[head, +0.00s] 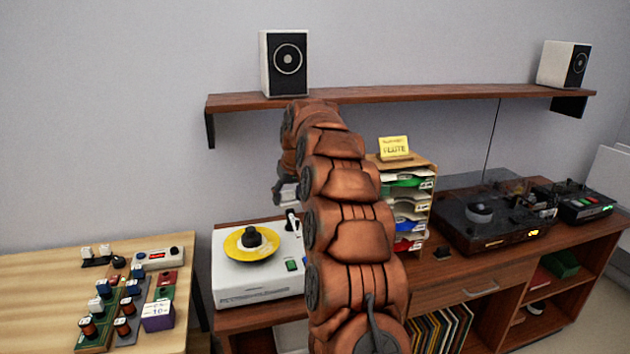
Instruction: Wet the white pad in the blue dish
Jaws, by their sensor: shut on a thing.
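My arm reaches up the middle of the view, and my gripper (286,192) shows only in part at its far end, left of the arm. It is above the white record player (258,284) and is shut on a small pale thing, mostly hidden by the gripper and arm. I cannot tell whether this is the white pad. I cannot make out a blue dish; the arm hides part of the cabinet top.
The record player bears a yellow disc (238,247). A wall shelf (400,93) with two speakers is close above the gripper. A rack of coloured trays (428,205) and a dark turntable (470,240) stand right. A wooden table (35,290) with small parts stands left.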

